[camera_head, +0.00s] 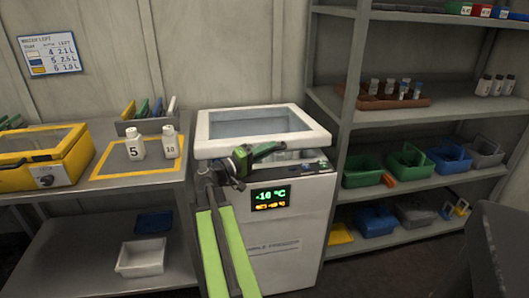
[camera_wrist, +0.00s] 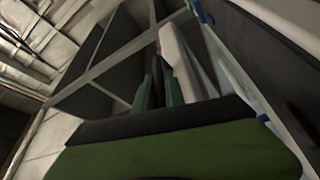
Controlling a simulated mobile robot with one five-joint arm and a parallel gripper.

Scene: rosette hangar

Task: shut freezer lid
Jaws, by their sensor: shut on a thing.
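The white chest freezer (camera_head: 285,215) stands in the middle of the head view, its green display reading about -10 °C. Its white-framed lid (camera_head: 318,136) with a glass pane is raised at a tilt, with a gap under its front edge. My gripper (camera_head: 276,148) is at the lid's front edge, its green and black fingers shut. In the wrist view my gripper (camera_wrist: 158,82) closes beside a white bar that looks like part of the lid (camera_wrist: 176,58). The exact contact is hidden by the fingers.
A grey shelf rack (camera_head: 345,105) with green and blue bins stands close on the right. A white bin (camera_head: 142,257) sits on the lower left shelf.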

